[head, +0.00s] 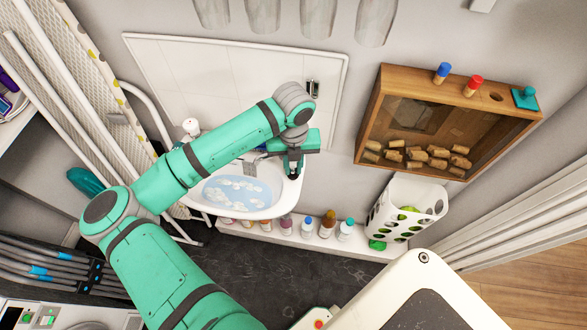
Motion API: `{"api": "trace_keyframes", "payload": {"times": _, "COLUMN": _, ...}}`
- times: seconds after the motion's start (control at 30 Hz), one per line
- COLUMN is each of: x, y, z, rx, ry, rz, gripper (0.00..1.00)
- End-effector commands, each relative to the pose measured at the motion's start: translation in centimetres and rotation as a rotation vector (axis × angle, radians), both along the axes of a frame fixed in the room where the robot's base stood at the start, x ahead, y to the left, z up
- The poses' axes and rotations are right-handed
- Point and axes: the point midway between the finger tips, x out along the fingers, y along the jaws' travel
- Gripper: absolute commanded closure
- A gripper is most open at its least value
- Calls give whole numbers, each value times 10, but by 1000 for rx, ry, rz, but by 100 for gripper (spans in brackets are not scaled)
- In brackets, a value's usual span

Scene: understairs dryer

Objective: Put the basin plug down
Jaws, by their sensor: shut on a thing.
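My gripper (293,164) hangs over the right rim of the white basin (287,198), pointing down. It is shut on a small dark thing (293,174), which looks like the basin plug; the fingers hide most of it. I cannot tell whether it touches the rim. The basin holds bluish water with white foam (237,191). My arm crosses over the back of the basin and hides part of it, with the tap area.
A low white ledge (262,235) with several bottles (327,224) runs below the basin. To the right are a wooden box with corks (417,152) and a white holed bin (408,208). A folded ironing board (75,70) leans at the left.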

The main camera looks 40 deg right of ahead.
Motion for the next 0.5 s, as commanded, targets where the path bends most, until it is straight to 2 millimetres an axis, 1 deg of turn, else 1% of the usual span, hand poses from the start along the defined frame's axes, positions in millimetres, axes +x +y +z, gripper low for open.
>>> {"api": "trace_keyframes", "payload": {"times": 0.03, "x": -1, "y": 0, "z": -8, "rx": 0, "ry": 1, "rz": -1, "gripper": 100}}
{"api": "trace_keyframes", "payload": {"times": 0.13, "x": -1, "y": -1, "z": -19, "rx": 0, "ry": 0, "rz": -1, "gripper": 100}}
{"api": "trace_keyframes", "payload": {"times": 0.5, "x": -1, "y": -1, "z": -23, "rx": -1, "ry": 1, "rz": -3, "gripper": 100}}
